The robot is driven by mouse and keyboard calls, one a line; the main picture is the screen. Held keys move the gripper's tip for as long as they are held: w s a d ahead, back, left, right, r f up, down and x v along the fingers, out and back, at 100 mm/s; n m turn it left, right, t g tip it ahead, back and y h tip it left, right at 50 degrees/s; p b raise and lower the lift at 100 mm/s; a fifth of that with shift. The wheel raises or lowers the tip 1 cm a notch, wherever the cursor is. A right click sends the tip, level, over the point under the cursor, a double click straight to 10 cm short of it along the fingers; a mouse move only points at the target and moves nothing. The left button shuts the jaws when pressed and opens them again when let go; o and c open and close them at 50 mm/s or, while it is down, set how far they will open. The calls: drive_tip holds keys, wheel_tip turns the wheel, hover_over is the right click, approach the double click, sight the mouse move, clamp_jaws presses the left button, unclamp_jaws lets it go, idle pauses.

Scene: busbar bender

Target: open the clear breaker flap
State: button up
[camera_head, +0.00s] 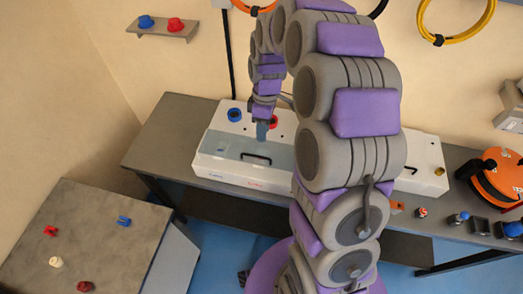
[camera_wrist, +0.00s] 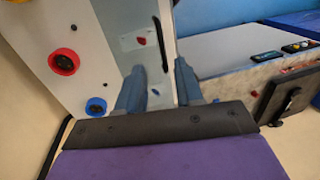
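The white breaker box (camera_head: 209,165) lies on the grey bench. Its clear flap (camera_head: 222,150) covers the front part and looks closed. A black handle (camera_head: 256,159) is on the flap. My gripper (camera_head: 262,137) points down over the box, just behind the handle in the head view. In the wrist view my gripper (camera_wrist: 160,68) has its two blue fingers apart with nothing between them. The handle (camera_wrist: 161,43) shows beyond the fingertips, near the right finger. The clear flap (camera_wrist: 135,42) is partly hidden by the fingers. I cannot tell whether the fingers touch it.
A blue ring socket (camera_head: 234,115) and a red one (camera_wrist: 64,61) sit on the box's back part. My arm hides the box's middle right. An orange reel (camera_head: 497,178) stands at the bench's right. A lower table (camera_head: 95,235) with small coloured parts is at left.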

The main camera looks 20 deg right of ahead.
hover_over(262, 161)
wheel_tip(262, 161, down, 9)
drive_tip(key=shift+w+f, duration=0.1)
drive_tip(key=shift+f, duration=0.1)
clamp_jaws()
idle(0.4)
idle(1.0)
